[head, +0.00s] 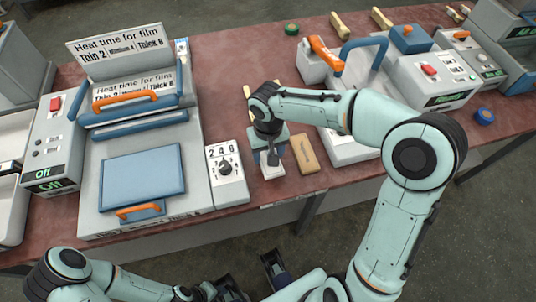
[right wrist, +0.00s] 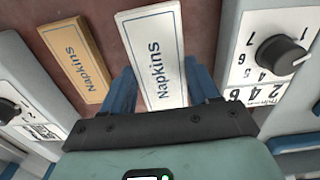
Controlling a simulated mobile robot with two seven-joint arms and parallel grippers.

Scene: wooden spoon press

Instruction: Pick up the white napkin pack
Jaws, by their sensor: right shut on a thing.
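The white napkin pack (right wrist: 156,50), with blue "Napkins" lettering and a thin blue border, lies lengthwise between the blue fingers of my right gripper (right wrist: 161,85) in the right wrist view. The gripper is shut on its near part. In the head view my right gripper (head: 269,155) points down at the table's front, and the white pack (head: 272,172) shows only as a small piece under it. I cannot tell whether the pack touches the table.
A tan napkin pack (head: 305,154) lies close to the right of the gripper. A dial box (head: 226,177) and the large heat press (head: 140,185) stand to the left. A smaller machine with a blue handle (head: 363,60) stands behind to the right. The red table (head: 225,75) has bare room behind.

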